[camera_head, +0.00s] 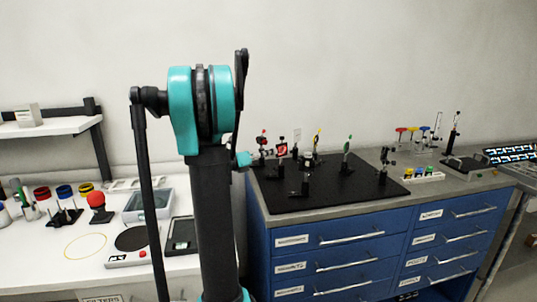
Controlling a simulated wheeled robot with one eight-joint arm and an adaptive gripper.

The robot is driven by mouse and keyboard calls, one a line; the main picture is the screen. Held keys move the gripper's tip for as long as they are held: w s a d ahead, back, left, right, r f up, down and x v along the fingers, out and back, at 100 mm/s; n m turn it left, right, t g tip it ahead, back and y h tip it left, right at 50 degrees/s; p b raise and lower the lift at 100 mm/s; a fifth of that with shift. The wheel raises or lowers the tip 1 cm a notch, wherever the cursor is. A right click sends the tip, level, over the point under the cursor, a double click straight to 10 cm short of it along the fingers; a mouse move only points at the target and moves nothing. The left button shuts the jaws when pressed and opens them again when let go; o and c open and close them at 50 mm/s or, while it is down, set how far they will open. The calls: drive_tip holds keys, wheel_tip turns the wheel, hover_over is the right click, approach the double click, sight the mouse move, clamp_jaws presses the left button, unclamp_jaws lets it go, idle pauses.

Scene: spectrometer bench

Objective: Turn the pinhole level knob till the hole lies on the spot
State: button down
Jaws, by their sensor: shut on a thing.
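Several small optic mounts on posts stand on a black breadboard (350,190) on the blue-drawer bench. A red-marked mount (282,150) stands at its left, next to another small red-topped post (263,141). A short dark mount (306,182) is nearer the front. I cannot tell which mount is the pinhole, and the level knob, hole and spot are too small to make out.
A grey-topped bench with blue drawers (335,240) carries the breadboard. A small rack with coloured pieces (423,174) and a dark stage (469,165) stand on its right. The white table at left holds a blue-grey tray (150,216), a red knob (97,200) and a round black plate (131,238).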

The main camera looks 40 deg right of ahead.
drive_tip(key=n, duration=0.3)
drive_tip(key=shift+n, duration=0.4)
idle(0.4)
drive_tip(key=c, duration=1.5)
unclamp_jaws()
drive_tip(key=a, duration=0.4)
drive_tip(key=w+a, duration=0.1)
drive_tip(key=a, duration=0.6)
drive_tip(key=shift+w+a, duration=0.2)
drive_tip(key=shift+a, duration=0.2)
